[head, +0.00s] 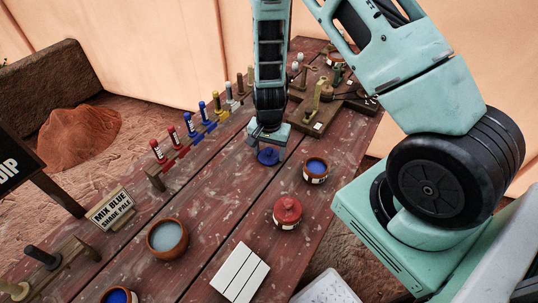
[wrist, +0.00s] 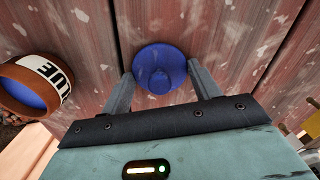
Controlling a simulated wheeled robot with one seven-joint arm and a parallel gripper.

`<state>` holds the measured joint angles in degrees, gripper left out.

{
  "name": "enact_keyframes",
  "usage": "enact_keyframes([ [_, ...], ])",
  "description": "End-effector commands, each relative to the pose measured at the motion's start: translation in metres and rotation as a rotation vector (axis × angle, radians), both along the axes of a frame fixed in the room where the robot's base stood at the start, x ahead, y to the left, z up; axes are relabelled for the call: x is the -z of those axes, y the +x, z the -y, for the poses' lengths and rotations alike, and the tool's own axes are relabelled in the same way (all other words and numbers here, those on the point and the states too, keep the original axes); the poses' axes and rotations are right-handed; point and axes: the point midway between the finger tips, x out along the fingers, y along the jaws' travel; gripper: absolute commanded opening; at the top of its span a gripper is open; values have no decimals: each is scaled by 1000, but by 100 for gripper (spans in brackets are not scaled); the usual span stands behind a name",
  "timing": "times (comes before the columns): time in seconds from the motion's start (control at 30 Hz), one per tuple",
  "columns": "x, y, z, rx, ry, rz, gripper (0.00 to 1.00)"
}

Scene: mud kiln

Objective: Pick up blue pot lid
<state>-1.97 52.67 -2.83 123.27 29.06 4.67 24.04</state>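The blue pot lid (head: 268,156) is a round disc with a small knob, lying on the wooden table in the head view. It also shows in the wrist view (wrist: 160,68), knob facing the camera. My gripper (head: 266,145) is right above the lid. In the wrist view its two fingers (wrist: 161,80) are spread, one on each side of the lid's near half. The fingertips look close to the rim; I cannot tell whether they touch it. The open pot with blue contents (head: 315,171) stands right of the lid and bears a BLUE label (wrist: 47,72) in the wrist view.
A red lidded pot (head: 287,212), a bowl of pale liquid (head: 167,238) and a white slatted tile (head: 240,272) stand nearer on the table. A row of coloured-handled tools (head: 190,127) runs along the left edge. Wooden blocks and tools (head: 318,107) stand behind the gripper. Bare planks lie left of the lid.

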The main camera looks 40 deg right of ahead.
Motion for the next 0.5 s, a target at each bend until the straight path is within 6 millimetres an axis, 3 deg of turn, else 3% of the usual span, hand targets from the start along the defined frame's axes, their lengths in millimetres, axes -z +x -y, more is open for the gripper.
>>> enact_keyframes([
  [0.5,-8,1,0,-2,-1,2,40],
])
